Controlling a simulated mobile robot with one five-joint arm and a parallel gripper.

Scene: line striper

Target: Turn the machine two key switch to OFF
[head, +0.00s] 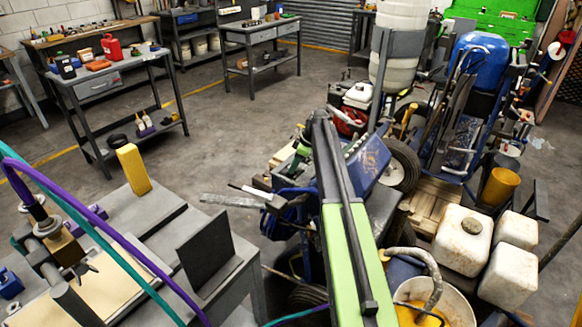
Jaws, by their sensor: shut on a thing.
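My arm's light green and dark grey link (348,245) rises from the bottom edge through the middle of the head view. Its upper end is in front of a blue-framed line striper. I cannot make out my gripper's jaws; they seem hidden behind the link. The near striper has a blue box-like panel (368,163) just right of the link. A second striper with a blue tank (481,62) stands farther right. No key switch or machine number can be read at this size.
A grey bench (182,228) with a yellow block (133,170) stands at the left, crossed by purple and teal hoses (110,245). White jugs (462,240) and a bucket of yellow paint (455,300) crowd the lower right. The floor (225,125) is clear toward the back benches.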

